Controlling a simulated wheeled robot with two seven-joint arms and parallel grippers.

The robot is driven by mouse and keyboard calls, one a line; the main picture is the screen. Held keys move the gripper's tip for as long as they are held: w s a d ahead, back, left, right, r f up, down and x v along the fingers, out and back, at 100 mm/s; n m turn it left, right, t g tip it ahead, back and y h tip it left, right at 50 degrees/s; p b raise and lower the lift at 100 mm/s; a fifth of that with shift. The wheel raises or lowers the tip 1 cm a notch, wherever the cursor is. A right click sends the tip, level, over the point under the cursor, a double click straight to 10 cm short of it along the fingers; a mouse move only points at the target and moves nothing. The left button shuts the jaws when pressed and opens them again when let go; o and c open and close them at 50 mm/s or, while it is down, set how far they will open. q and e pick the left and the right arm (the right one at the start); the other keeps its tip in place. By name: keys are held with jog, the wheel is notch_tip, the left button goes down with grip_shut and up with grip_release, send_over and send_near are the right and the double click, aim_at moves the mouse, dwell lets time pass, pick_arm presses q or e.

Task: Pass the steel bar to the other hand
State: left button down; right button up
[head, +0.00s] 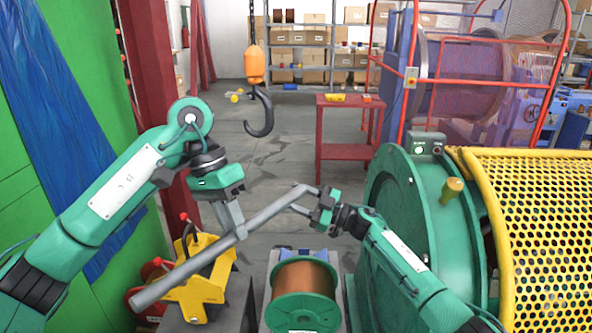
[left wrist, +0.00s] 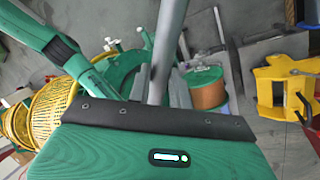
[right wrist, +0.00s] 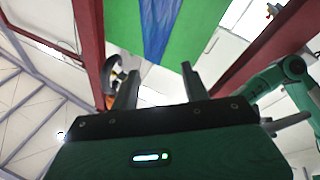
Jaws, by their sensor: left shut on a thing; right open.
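The steel bar (head: 185,271) is a long grey rod, held tilted with its near end low at the left and its far end higher at the right. My left gripper (head: 238,230) points down and is shut on the bar's middle part. A grey length that looks like the bar (left wrist: 171,45) also shows in the left wrist view. My right gripper (head: 305,201) is open by the bar's far end in the head view. The right wrist view shows the open fingers (right wrist: 158,75) with clear space between them; whether the bar's tip touches them I cannot tell.
A copper wire reel (head: 304,279) with green flanges stands below the bar. A yellow stand (head: 200,285) is at the lower left. A crane hook (head: 259,115) hangs beyond. A green machine (head: 408,200) with a yellow mesh guard (head: 530,215) fills the right side. A red table (head: 347,150) stands behind.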

jog(key=s+a+r+n+g+h, duration=0.1)
jog(key=s+a+r+n+g, duration=0.2)
jog(key=r, duration=0.4)
jog(key=s+a+r+n+g, duration=0.1)
jog(key=s+r+n+g, duration=0.3)
jog(key=r, duration=0.4)
jog(key=n+g+h, duration=0.4)
jog(key=g+h, duration=0.1)
jog(key=h, duration=0.5)
send_near(254, 221)
jog(key=v, duration=0.2)
jog(key=x, duration=1.1)
jog(key=shift+s+a+f, duration=0.15)
jog(key=shift+a+f, duration=0.15)
grip_shut()
pick_arm(q)
jog(key=c, duration=1.2)
grip_release()
